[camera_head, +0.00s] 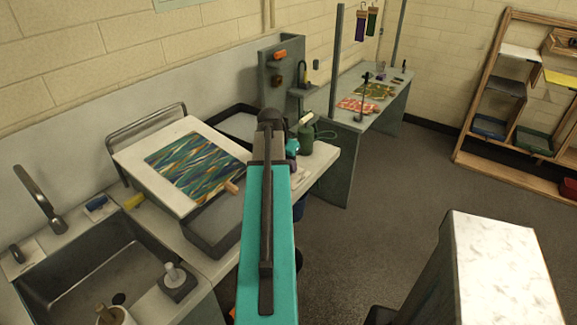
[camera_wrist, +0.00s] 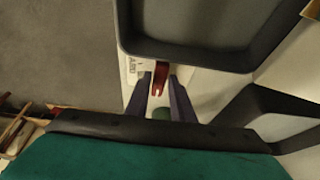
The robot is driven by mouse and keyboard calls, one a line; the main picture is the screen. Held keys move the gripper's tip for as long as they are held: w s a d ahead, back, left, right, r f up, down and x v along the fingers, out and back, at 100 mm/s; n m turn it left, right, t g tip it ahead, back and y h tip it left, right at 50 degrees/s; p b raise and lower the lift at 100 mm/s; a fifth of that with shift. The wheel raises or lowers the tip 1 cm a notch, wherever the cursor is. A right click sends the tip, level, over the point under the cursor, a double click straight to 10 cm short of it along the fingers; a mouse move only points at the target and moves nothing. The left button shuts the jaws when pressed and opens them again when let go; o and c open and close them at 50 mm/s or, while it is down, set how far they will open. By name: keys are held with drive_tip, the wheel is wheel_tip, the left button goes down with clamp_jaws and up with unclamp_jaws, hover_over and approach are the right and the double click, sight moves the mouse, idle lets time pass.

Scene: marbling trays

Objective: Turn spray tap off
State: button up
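In the wrist view, my gripper (camera_wrist: 160,88) has its two grey-purple fingers spread apart. A small red piece with a notched end (camera_wrist: 160,72) shows between the fingertips, with gaps on both sides. I cannot tell whether it is the spray tap. In the head view, my teal arm reaches over the counter's right end and hides most of the gripper. A dark green canister with a hose (camera_head: 307,138) stands just right of the arm's end.
A grey panel (camera_head: 265,50) with an orange fitting (camera_head: 281,53) stands behind. Left are a board with a marbled sheet (camera_head: 158,145) over a grey tray (camera_head: 215,222), and a sink (camera_head: 75,270). In the wrist view, a dark tray rim (camera_wrist: 185,56) lies close above the fingers.

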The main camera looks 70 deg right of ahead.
drive_tip(key=shift+o, duration=1.1)
drive_tip(key=shift+r, duration=0.1)
drive_tip(key=b+v, duration=0.2)
drive_tip(key=v, duration=1.1)
drive_tip(key=shift+a+r+b, duration=0.15)
drive_tip(key=shift+r+b, duration=0.15)
